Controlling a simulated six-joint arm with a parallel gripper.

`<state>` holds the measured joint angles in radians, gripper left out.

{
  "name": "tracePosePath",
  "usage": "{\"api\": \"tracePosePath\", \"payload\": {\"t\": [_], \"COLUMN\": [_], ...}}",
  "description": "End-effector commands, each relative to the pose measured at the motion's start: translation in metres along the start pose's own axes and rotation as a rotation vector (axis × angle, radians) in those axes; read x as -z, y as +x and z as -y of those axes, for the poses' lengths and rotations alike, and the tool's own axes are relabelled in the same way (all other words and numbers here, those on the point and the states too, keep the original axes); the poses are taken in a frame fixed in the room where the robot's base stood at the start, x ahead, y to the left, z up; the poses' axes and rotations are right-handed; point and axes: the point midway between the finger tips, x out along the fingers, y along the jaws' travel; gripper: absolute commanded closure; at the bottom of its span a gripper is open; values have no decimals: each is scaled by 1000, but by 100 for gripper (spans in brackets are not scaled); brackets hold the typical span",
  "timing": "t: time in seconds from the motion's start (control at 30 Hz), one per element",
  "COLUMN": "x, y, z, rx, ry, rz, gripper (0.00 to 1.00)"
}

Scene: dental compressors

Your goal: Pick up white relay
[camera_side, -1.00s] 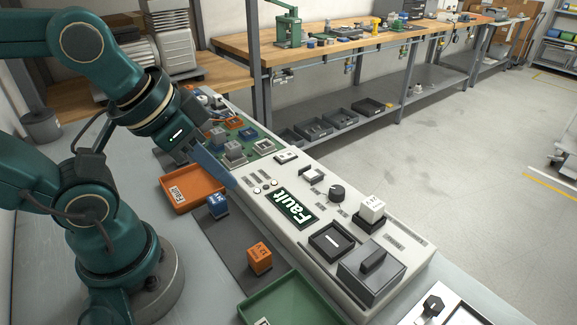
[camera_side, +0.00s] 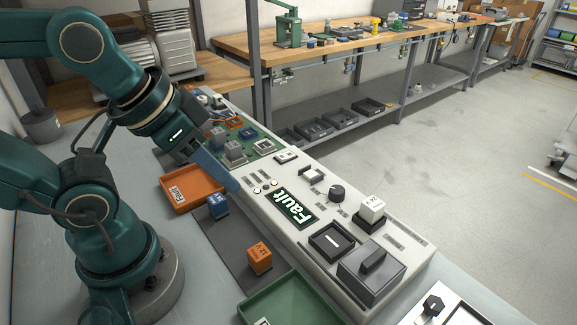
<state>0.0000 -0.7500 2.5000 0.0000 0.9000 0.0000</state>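The white relay (camera_side: 372,208) is a small white cube with dark lettering. It sits upright in a black socket (camera_side: 369,223) on the right part of the light grey test panel. My gripper (camera_side: 224,178) is far to its left, angled down over the panel's left edge beside the orange tray. Its blue-grey finger shows from the side, so I cannot tell whether the jaws are open or shut. The relay is clear of the gripper and fully in view.
A blue relay (camera_side: 218,206) and an orange relay (camera_side: 260,257) stand on a dark mat. An orange tray (camera_side: 176,203) and a green tray (camera_side: 250,308) lie nearby. The panel has a black knob (camera_side: 337,193), a "Fault" display (camera_side: 292,207) and a raised dark block (camera_side: 371,268).

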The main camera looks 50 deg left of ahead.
Motion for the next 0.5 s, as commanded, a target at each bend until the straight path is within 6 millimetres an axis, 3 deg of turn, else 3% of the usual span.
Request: {"api": "tracePosePath", "payload": {"t": [0.03, 0.1, 0.5], "x": [0, 0, 3], "y": [0, 0, -1], "z": [0, 0, 1], "rx": [0, 0, 4], "ry": [0, 0, -38], "rz": [0, 0, -12], "gripper": [54, 28, 28]}}
